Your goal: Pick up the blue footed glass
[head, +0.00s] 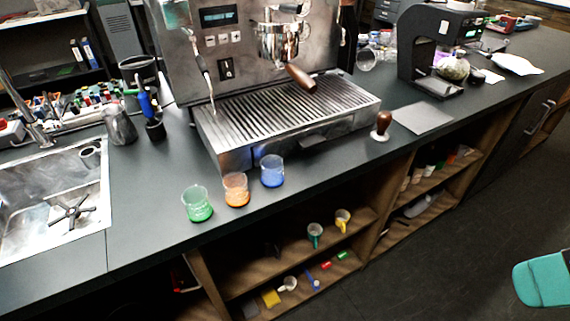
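The blue glass (272,171) stands upright on the dark counter (140,240), in front of the espresso machine's left front corner. It looks clear at the rim and blue in its lower part; its foot is too small to make out. An orange glass (236,189) stands close to its left, and a green glass (197,204) stands further left, near the counter's front edge. My gripper is not in view.
The espresso machine (235,160) stands just behind the glasses. A sink (50,200) is at the left. A wooden-handled tamper (381,125) and a grey mat (422,118) lie to the right. Open shelves with cups are below. A teal seat (542,278) stands at lower right.

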